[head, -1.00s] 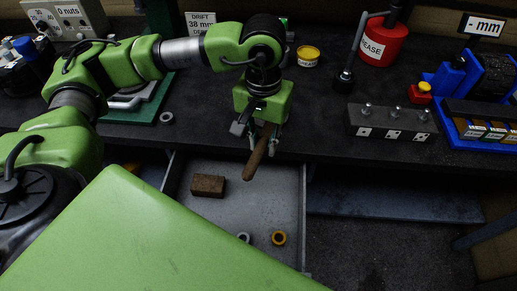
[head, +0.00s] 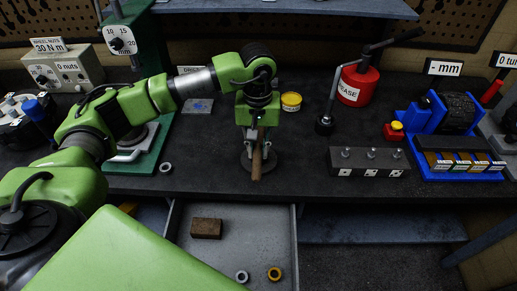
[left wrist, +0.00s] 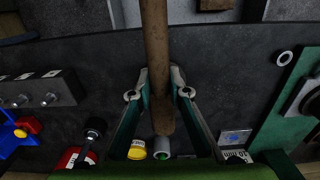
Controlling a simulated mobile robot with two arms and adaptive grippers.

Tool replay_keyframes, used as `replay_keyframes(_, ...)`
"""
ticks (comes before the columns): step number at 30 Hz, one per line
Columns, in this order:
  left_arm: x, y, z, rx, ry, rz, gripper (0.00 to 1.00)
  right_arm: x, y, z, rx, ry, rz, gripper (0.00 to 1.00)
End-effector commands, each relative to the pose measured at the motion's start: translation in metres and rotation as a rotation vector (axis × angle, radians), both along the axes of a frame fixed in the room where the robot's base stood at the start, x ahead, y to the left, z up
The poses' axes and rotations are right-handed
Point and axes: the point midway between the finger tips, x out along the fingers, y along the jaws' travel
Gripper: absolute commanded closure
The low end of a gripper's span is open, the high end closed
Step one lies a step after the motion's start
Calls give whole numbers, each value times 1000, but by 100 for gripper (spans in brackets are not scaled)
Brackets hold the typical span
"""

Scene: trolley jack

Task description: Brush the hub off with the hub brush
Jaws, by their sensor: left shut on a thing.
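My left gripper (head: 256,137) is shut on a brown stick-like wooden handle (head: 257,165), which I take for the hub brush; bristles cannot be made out. The handle hangs down over the bench's front part. In the left wrist view the handle (left wrist: 156,50) runs between the two fingers (left wrist: 160,90). A grey round disc-like thing (head: 245,163), possibly the hub, sits on the bench behind the handle, mostly hidden by the gripper and the handle. I cannot tell whether the handle touches it. My right gripper is not in view.
An open drawer (head: 235,250) below the bench holds a brown block (head: 206,228), a grey ring (head: 242,276) and a yellow ring (head: 274,273). A red grease can (head: 358,86), a yellow tin (head: 291,101) and a grey socket block (head: 369,161) stand to the right.

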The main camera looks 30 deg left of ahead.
Motion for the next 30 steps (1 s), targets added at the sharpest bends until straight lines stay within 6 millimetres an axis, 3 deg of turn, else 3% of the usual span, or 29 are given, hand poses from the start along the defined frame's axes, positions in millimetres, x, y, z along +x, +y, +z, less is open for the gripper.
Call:
replay_keyframes(8,0,-2,0,23,10,-2,100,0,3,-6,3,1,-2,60)
replay_keyframes(24,-1,-1,-53,23,11,-1,100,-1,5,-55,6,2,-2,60)
replay_keyframes(30,-1,-1,-58,23,11,-1,100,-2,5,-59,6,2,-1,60)
